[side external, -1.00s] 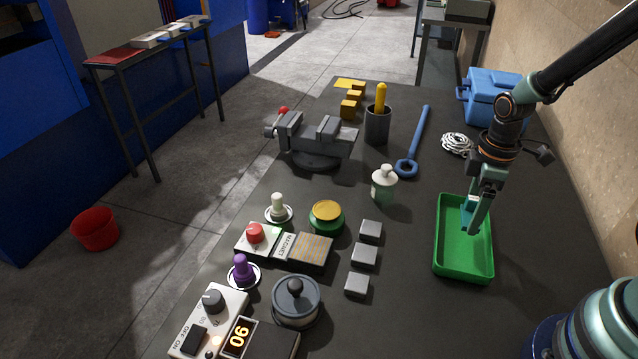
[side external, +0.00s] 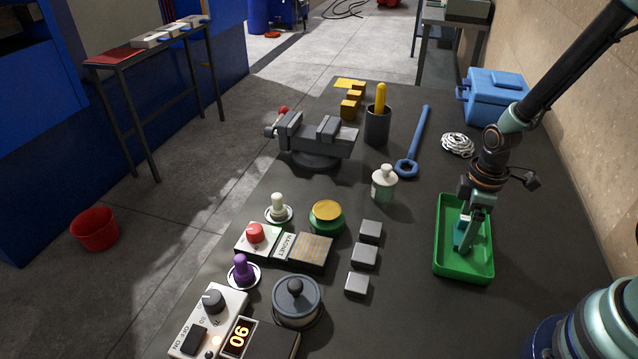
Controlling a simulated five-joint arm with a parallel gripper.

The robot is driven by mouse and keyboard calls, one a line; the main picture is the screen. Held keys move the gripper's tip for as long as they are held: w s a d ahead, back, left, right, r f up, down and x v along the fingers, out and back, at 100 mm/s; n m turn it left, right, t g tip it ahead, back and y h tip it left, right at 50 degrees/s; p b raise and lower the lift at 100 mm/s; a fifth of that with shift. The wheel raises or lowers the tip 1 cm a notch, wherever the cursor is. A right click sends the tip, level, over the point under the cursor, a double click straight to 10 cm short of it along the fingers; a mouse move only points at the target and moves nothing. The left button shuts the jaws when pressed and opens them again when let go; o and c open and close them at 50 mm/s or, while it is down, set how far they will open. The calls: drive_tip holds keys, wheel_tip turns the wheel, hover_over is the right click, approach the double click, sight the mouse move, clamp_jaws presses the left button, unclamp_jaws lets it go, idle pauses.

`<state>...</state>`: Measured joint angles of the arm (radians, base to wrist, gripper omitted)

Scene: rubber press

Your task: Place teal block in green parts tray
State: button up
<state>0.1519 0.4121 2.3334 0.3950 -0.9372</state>
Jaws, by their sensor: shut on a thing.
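The green parts tray (side external: 470,270) lies on the dark bench at the right, below my arm. My gripper (side external: 463,248) points down inside the tray's outline, low over its floor. It is shut on the teal block (side external: 459,237), which shows as a small teal patch at the left of the fingers. The fingers hide part of the block. I cannot tell whether the block touches the tray floor.
Three grey blocks (side external: 364,256) stand in a row left of the tray. The bench right of the tray is clear.

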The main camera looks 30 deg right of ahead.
drive_tip(key=o, duration=1.2)
drive_tip(key=shift+o, duration=0.2)
wheel_tip(320, 180, up, 12)
wheel_tip(320, 180, up, 12)
drive_tip(key=f+m+t, duration=0.1)
drive_tip(key=m+t, duration=0.4)
drive_tip(key=m, duration=0.3)
hover_over(463, 234)
drive_tip(key=s+a, duration=0.1)
drive_tip(key=a, duration=0.3)
drive_tip(key=shift+s+a+r+m+t, duration=0.15)
drive_tip(key=shift+r+m, duration=0.1)
drive_tip(key=shift+r, duration=0.1)
drive_tip(key=shift+s+a+r+m+t, duration=0.1)
drive_tip(key=shift+a+r+m+t, duration=0.05)
drive_tip(key=shift+r+m, duration=0.15)
